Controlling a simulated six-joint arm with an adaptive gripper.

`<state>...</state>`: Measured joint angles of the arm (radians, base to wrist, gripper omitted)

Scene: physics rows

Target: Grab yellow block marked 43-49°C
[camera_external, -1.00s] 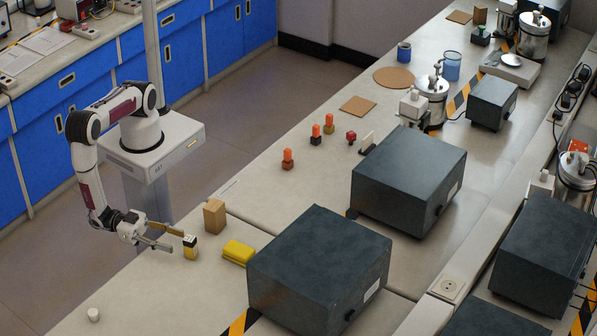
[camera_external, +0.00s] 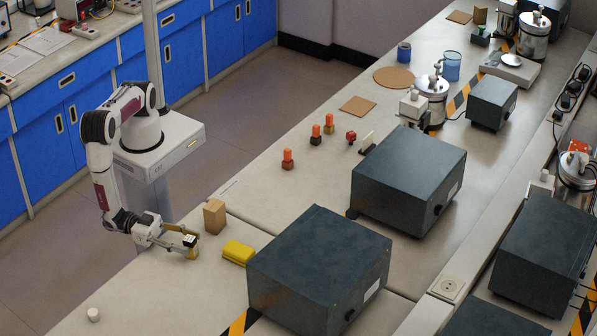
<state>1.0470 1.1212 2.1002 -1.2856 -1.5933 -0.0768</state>
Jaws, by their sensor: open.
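A small upright block (camera_external: 190,241) with a white top, a dark band and a yellow lower part stands on the near left of the bench. Any marking on it is too small to read. My gripper (camera_external: 187,245) is open, with its fingers low over the bench on either side of this block. The fingers partly hide the block, and I cannot tell whether they touch it. A flat yellow piece (camera_external: 238,252) lies to its right, apart from the gripper.
A brown wooden block (camera_external: 214,216) stands just behind my gripper. A large dark box (camera_external: 319,268) stands to the right, past the yellow piece. A small white cylinder (camera_external: 93,315) stands at the front left. Bench between the cylinder and gripper is clear.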

